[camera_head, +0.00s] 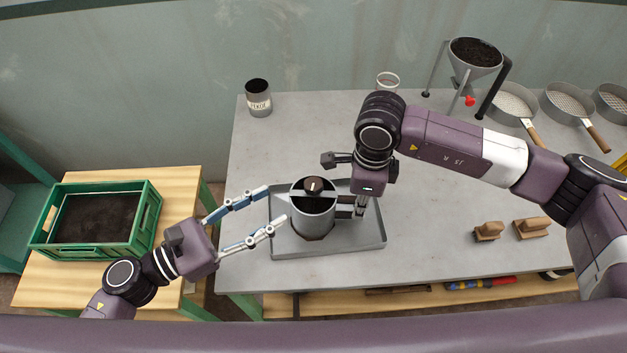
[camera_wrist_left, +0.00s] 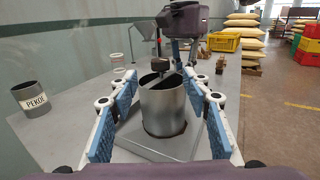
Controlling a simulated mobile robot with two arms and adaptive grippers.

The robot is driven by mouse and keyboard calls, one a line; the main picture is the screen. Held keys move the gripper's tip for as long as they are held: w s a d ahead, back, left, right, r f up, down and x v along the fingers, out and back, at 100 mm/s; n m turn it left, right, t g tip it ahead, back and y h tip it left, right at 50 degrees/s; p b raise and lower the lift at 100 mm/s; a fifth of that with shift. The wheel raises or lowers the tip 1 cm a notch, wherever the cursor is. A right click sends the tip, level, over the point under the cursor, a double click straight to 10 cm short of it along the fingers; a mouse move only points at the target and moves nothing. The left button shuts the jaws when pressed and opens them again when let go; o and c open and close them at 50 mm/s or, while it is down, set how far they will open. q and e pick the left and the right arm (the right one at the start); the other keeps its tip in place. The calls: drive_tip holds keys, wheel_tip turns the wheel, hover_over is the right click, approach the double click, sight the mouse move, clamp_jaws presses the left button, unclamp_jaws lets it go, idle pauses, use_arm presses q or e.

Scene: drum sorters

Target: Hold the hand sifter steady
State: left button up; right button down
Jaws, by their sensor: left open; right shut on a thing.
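The hand sifter (camera_head: 313,218) is a grey metal drum with a crossbar and a dark knob on top. It stands upright on a grey tray (camera_head: 355,241) on the table. My right gripper (camera_head: 345,205) is shut on the sifter's right side; its exact grip is partly hidden. My left gripper (camera_head: 276,204) is open, its fingertips pointing at the sifter from the left. In the left wrist view the sifter (camera_wrist_left: 164,104) shows between the two blue-padded fingers (camera_wrist_left: 160,110), with visible room at both sides.
A PEKOE tin (camera_head: 259,103), a small clear jar (camera_head: 387,81) and a funnel on a stand (camera_head: 474,60) are at the back. A green crate (camera_head: 147,221) of dark leaf stands left on a lower table.

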sight(306, 188)
use_arm(q)
drive_tip(key=x, duration=1.1)
drive_tip(key=shift+d, duration=0.1)
drive_tip(key=c, duration=1.2)
